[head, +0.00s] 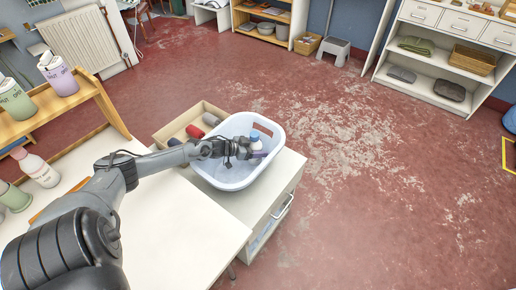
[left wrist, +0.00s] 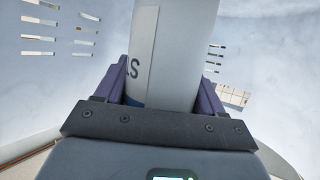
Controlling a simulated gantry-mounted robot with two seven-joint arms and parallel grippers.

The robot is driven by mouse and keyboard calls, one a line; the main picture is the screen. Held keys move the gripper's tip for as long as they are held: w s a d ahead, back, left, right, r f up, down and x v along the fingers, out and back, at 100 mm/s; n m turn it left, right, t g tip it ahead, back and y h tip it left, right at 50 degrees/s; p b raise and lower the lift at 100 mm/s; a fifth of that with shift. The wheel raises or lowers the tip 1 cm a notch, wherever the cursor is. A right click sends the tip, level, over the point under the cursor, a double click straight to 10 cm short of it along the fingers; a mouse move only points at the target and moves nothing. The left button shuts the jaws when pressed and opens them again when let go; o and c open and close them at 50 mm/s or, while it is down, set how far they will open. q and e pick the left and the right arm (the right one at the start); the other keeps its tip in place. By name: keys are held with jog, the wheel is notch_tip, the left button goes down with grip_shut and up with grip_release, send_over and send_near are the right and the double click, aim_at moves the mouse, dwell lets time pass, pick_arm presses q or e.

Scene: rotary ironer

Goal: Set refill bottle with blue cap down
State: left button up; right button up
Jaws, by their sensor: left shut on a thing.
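The refill bottle with blue cap (head: 256,142) is inside a white slotted basket (head: 275,128), its cap upward in the head view. My left gripper (head: 251,151) reaches into the basket and is shut on the bottle. In the left wrist view the bottle's pale body (left wrist: 180,50) stands between the purple finger pads (left wrist: 160,88), with part of a printed label showing. The basket's slotted walls lie around it. The bottle's base is hidden, so I cannot tell whether it touches the basket floor. My right gripper is not in view.
The basket stands on a white cabinet (head: 274,190). A wooden box (head: 178,127) with red and grey items is beside it. A wooden rack (head: 92,97) with several bottles is at the left, above a white table (head: 190,220). The red floor at the right is open.

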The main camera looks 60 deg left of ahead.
pick_arm(q)
jog(key=o, duration=1)
jog(key=shift+f, duration=0.1)
jog(key=shift+o, duration=0.2)
jog(key=shift+r, duration=0.25)
jog(key=p+v, duration=0.3)
jog(key=v, duration=0.4)
jog(key=shift+s, duration=0.2)
